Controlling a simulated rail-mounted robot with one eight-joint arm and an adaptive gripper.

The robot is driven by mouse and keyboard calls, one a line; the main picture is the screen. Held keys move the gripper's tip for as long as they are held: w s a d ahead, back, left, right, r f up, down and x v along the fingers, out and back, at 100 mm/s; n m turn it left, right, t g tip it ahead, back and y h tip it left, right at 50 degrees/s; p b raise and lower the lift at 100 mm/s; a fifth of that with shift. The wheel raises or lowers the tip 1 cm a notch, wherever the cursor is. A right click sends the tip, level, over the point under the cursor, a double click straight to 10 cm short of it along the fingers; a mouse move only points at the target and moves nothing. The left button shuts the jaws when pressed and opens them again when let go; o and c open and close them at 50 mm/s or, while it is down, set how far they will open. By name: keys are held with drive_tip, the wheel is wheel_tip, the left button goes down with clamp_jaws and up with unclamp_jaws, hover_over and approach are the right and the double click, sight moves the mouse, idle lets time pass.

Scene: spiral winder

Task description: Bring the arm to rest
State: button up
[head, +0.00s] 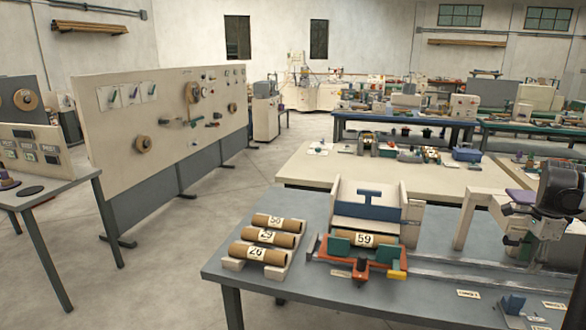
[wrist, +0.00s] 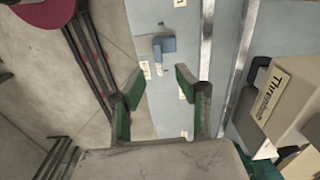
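My gripper (wrist: 158,82) shows in the wrist view with its two green-padded fingers spread apart. Nothing is between them. Below it lies the blue-grey bench top (wrist: 225,45), apart from the fingers. In the head view my arm (head: 562,190) is at the right edge, over the right part of the bench (head: 300,292); the fingers cannot be made out clearly there.
A winder fixture (head: 362,262) holds a tube marked 59. Several numbered tubes (head: 263,237) lie on a rack to its left. Metal rails (head: 455,272) run along the bench.

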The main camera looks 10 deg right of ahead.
drive_tip(key=a+r+n+t, duration=0.1)
drive_tip(key=a+r+n, duration=0.25)
drive_tip(key=a, duration=0.65)
drive_tip(key=w+a+r+n+t+h, duration=0.1)
drive_tip(key=a+r+n, duration=0.25)
drive_tip(key=a, duration=0.55)
drive_tip(key=a+r+n+t, duration=0.1)
drive_tip(key=a+r+n, duration=0.25)
drive_tip(key=a, duration=0.65)
drive_tip(key=s+a+f+n+t, duration=0.1)
drive_tip(key=s+a+n, duration=0.3)
drive_tip(key=a, duration=0.3)
drive_tip(key=s+a+f+n+t, duration=0.1)
drive_tip(key=s+a+n, duration=0.3)
drive_tip(key=a, duration=0.4)
drive_tip(key=s+a+f+n+t+y, duration=0.1)
drive_tip(key=s+a+f+n+t, duration=0.1)
drive_tip(key=s+a+n, duration=0.2)
drive_tip(key=s+a, duration=0.1)
drive_tip(key=a, duration=0.2)
drive_tip(key=shift+a+f, duration=0.25)
drive_tip(key=shift+f, duration=0.05)
